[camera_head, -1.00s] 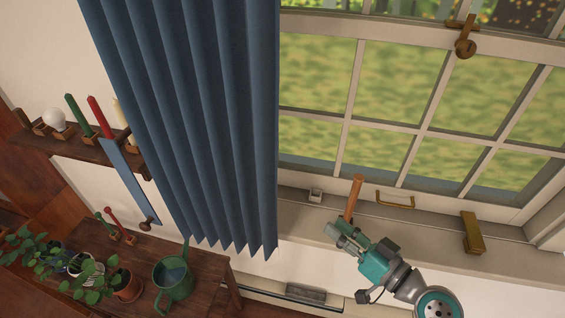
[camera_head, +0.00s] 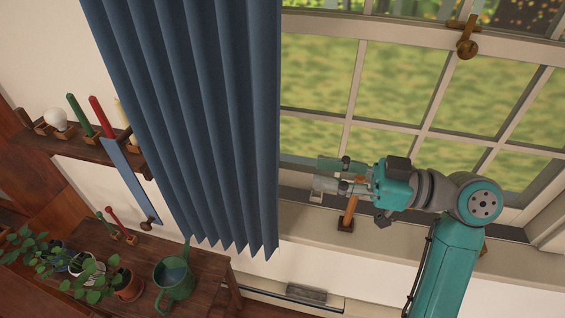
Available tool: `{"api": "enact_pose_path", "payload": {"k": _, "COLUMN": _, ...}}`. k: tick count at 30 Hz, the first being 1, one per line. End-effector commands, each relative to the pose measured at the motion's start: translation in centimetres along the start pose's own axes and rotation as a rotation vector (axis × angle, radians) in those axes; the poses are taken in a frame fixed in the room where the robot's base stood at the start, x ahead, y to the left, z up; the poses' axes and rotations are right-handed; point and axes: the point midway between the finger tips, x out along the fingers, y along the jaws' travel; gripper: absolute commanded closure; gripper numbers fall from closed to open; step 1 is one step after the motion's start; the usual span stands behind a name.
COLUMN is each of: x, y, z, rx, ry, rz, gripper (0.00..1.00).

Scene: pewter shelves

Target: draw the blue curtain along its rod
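The blue curtain (camera_head: 215,120) hangs in pleats over the left part of the window, its lower hem just above the small table. Its rod is out of view above the picture. My gripper (camera_head: 322,175) is to the right of the curtain's right edge, in front of the lower window panes. Its fingers point left, spread apart with nothing between them. A gap shows between the fingertips and the curtain.
An orange-brown wooden peg (camera_head: 350,212) stands on the sill (camera_head: 385,238) below my gripper. A green watering can (camera_head: 173,283) and plants stand on the table (camera_head: 208,268).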

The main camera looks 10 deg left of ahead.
Motion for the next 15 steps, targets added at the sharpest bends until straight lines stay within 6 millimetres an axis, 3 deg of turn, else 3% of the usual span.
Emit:
{"api": "enact_pose_path", "payload": {"k": 9, "x": 5.6, "y": -0.1, "z": 0.0, "rx": 0.001, "ry": 0.001, "rz": -0.002, "gripper": 0.67}}
{"api": "enact_pose_path", "payload": {"k": 15, "x": 7.6, "y": 0.0, "z": 0.0, "rx": 0.001, "ry": 0.001, "rz": 0.001, "gripper": 0.67}}
